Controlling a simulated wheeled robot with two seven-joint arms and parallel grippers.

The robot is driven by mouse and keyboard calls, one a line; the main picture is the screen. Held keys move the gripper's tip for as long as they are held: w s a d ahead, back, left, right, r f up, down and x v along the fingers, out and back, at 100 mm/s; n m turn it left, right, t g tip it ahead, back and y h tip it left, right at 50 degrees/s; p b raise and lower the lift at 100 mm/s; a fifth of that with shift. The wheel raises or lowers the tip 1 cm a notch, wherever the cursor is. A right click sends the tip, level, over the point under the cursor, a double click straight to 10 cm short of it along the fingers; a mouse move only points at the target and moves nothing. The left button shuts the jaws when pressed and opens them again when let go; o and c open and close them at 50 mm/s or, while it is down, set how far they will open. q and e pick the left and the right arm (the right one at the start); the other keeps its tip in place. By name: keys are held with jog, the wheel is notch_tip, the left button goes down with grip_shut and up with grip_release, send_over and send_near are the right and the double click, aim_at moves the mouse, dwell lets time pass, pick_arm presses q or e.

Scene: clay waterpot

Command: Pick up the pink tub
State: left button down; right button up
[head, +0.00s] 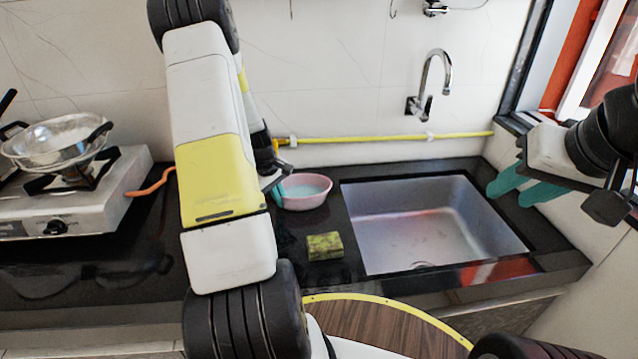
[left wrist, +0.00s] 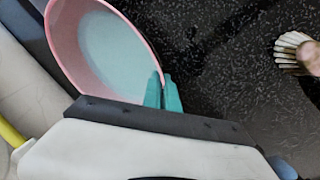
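Those fingers are close together on the rim. In the head view my left gripper (head: 276,190) is at the tub's left side, mostly hidden by my arm. Whether the tub's base touches the counter is unclear. My right gripper (head: 524,187) is open and empty above the sink's right edge.
A green-yellow sponge (head: 325,246) lies in front of the tub. The steel sink (head: 420,225) and its tap (head: 433,80) are to the right. A stove (head: 75,200) with a pan (head: 58,140) stands left. A pale ribbed brush-like item (left wrist: 290,52) lies at right in the wrist view.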

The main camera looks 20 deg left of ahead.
pick_arm(q)
jog(key=shift+r, duration=0.1)
dwell(0.3)
jog(key=v, duration=0.3)
jog(key=w+v, duration=0.1)
jog(key=v, duration=0.2)
jog(key=d+v, duration=0.1)
jog(key=v, duration=0.2)
jog(key=shift+w+r, duration=0.3)
jog(key=shift+r, duration=0.25)
